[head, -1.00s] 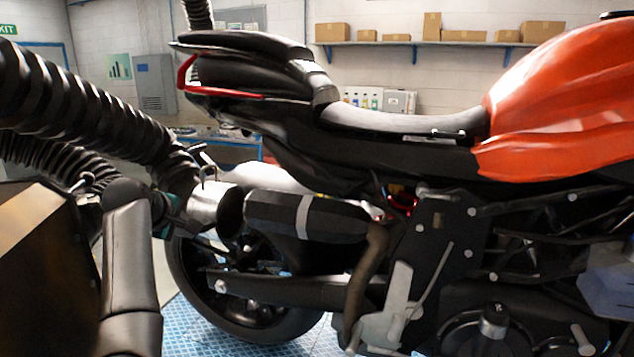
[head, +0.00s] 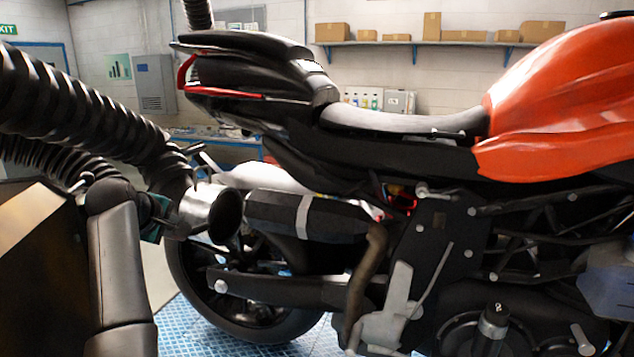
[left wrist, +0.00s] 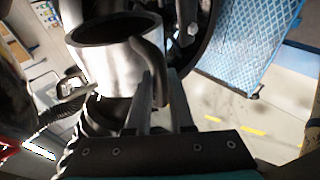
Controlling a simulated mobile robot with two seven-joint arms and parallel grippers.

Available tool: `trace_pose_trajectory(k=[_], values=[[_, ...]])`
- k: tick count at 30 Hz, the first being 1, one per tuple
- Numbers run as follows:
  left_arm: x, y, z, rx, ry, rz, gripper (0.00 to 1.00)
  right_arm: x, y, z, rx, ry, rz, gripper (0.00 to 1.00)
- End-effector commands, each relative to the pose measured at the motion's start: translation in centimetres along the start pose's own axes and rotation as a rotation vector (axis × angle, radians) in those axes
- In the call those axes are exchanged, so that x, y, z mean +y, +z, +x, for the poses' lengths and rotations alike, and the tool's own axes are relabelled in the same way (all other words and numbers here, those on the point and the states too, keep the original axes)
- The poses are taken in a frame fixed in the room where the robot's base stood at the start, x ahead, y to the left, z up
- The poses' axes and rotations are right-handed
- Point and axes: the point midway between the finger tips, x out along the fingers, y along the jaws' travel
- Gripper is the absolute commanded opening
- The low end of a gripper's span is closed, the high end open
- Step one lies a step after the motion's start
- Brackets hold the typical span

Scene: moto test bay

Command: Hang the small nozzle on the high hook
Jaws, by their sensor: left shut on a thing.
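A shiny metal nozzle (head: 196,207) sits at the end of a thick black ribbed hose, its dark round mouth facing right, close to the motorcycle's muffler end. In the left wrist view the nozzle (left wrist: 108,68) is large, with its open mouth at the top. My left gripper (head: 170,215) is at the near side of the nozzle, partly hidden by my arm in the head view. In the left wrist view its fingers (left wrist: 160,92) are shut on a dark curved handle on the nozzle's side. I cannot make out the high hook. My right gripper is not in view.
The motorcycle's black muffler (head: 275,214) is just right of the nozzle, and the rear wheel (head: 188,275) is below. A second ribbed hose (head: 45,155) runs at the left. A blue mat (head: 190,330) lies under the motorcycle. A shelf with boxes (head: 420,43) is on the back wall.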

Motion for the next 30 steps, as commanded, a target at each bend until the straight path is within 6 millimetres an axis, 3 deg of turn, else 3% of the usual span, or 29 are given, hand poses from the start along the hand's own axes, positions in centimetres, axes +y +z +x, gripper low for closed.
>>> trace_pose_trajectory(k=[30], values=[[-1.9,-1.2,-4.6,0.004,0.008,-0.001,0.00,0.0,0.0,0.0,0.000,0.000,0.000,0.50]])
